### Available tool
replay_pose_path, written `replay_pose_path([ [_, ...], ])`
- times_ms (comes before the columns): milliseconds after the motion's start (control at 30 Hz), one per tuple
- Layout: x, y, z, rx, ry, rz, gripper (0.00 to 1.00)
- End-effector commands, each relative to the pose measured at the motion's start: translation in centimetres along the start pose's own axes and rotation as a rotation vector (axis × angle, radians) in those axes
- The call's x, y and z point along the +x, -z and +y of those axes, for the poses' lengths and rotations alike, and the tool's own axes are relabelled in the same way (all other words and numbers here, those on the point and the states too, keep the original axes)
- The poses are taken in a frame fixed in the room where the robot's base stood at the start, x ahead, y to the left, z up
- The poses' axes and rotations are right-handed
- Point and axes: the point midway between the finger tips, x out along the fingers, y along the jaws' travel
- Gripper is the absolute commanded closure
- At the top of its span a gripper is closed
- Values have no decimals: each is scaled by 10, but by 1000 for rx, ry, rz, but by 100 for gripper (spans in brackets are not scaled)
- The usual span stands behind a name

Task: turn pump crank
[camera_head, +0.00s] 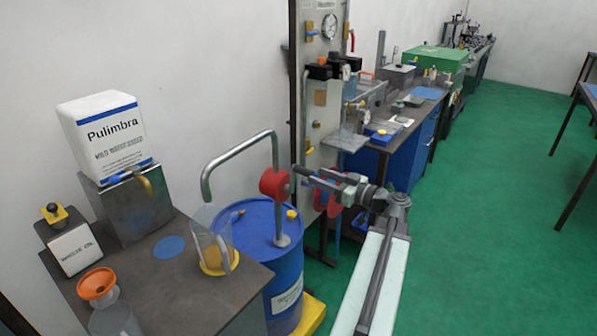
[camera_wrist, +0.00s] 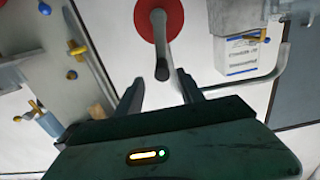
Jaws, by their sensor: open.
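The drum pump has a red round body (camera_head: 275,183) on a steel pipe that rises from a blue drum (camera_head: 265,235). In the wrist view the red body (camera_wrist: 159,14) is at the top centre. A grey crank arm with a dark handle end (camera_wrist: 161,70) reaches from it toward me. My gripper (camera_head: 306,177) is just right of the pump body, pointing at it. In the wrist view my gripper (camera_wrist: 160,80) is open, with one finger on each side of the handle end. I cannot tell whether either finger touches it. The crank is mostly hidden in the head view.
A bent steel spout (camera_head: 235,148) curves left from the pump over a clear jug (camera_head: 212,240) on the dark bench. A white Pulimbra container (camera_head: 105,135) stands behind. A grey panel (camera_head: 322,75) with a gauge rises behind my gripper. Green floor (camera_head: 470,220) is clear at right.

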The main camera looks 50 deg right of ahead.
Motion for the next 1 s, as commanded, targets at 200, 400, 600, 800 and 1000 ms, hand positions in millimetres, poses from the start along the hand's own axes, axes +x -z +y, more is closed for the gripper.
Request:
replay_pose_path([
  [200,13,0,-3,-6,11,0,55],
  [400,50,0,-4,-7,13,0,55],
  [600,78,0,-4,-8,12,0,55],
  [800,84,0,-4,-8,10,0,55],
  [1000,83,0,-4,-8,10,0,74],
])
